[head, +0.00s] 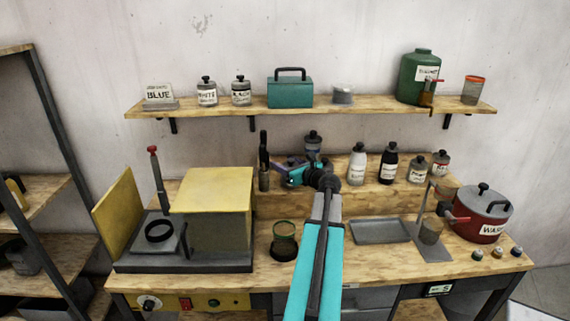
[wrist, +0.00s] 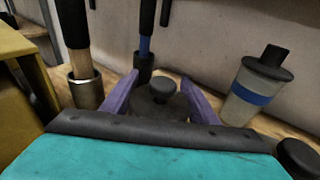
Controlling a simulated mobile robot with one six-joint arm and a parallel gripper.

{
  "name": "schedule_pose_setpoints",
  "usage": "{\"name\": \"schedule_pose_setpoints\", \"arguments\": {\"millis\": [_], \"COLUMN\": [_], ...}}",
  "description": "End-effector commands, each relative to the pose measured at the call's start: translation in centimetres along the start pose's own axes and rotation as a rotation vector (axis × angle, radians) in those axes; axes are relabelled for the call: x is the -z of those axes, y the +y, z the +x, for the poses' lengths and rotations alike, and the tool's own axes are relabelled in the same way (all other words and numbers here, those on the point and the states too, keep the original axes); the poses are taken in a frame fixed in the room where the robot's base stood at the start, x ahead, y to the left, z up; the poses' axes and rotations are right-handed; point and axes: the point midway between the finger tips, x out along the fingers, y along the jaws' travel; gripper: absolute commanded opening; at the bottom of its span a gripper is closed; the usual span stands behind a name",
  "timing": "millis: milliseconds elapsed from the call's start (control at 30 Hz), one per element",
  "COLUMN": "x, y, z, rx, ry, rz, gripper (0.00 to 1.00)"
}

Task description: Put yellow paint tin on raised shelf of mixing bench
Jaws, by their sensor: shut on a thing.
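My gripper (head: 290,168) reaches over the left part of the raised wooden shelf (head: 385,193) at the back of the mixing bench. In the wrist view my gripper's purple fingers (wrist: 160,92) are shut on a tin with a dark lid and round knob (wrist: 160,105). Only its top shows there, so its colour and label are hidden. In the head view my arm and gripper cover it. I cannot tell whether its base touches the shelf.
A pale jar with a blue band (wrist: 252,90) stands close right of the held tin. Brushes in a metal holder (wrist: 87,90) stand left. Several bottles (head: 388,163) fill the shelf's right part. The yellow-topped box (head: 212,190) is left; the wall shelf (head: 310,105) is above.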

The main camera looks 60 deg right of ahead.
Motion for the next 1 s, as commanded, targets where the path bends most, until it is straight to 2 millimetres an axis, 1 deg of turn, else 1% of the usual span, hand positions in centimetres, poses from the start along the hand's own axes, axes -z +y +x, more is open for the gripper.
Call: {"name": "schedule_pose_setpoints", "arguments": {"millis": [33,100,133,467,600,767,1000], "x": [0.0,0.0,0.0,-0.1,-0.4,-0.1,0.0], "y": [0.0,0.0,0.0,0.0,0.0,0.1,0.1], "z": [0.0,0.0,0.0,0.0,0.0,-1.4,-4.6], "rx": [0.0,0.0,0.0,0.0,0.0,0.001,0.002], "ry": [0.0,0.0,0.0,0.0,0.0,-0.001,0.0], "rz": [0.0,0.0,0.0,0.0,0.0,0.0,-0.001], "gripper": [0.59,0.71,0.73,0.73,0.73,0.73,0.73]}}
